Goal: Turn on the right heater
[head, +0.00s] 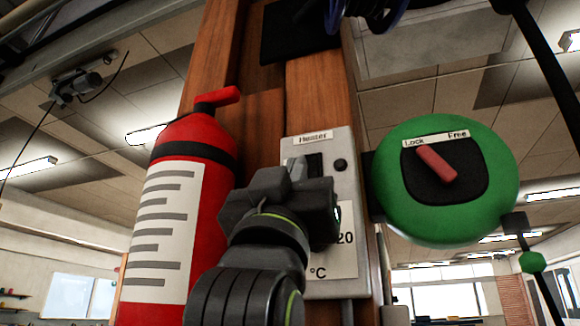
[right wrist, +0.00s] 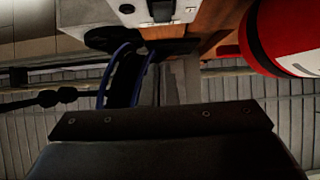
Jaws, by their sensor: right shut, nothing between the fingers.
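The heater panel (head: 347,200) is a grey box labelled "Heater" on a wooden post. It has a dark rocker switch (head: 315,164), a round black knob (head: 340,165) and a white label reading 20 °C. My right gripper (head: 297,172) is shut and empty in front of the panel's left side, close to the switch, and covers part of the panel. I cannot tell whether it touches the switch. In the right wrist view, the panel (right wrist: 140,12) with its dark switch (right wrist: 161,10) shows at the top edge. My left gripper is not in view.
A red fire extinguisher (head: 203,135) stands just left of my right gripper; it also shows in the right wrist view (right wrist: 262,42). A green round Lock/Free unit (head: 390,190) with a red lever (head: 436,164) is right of the panel. Blue cables (right wrist: 118,70) hang nearby.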

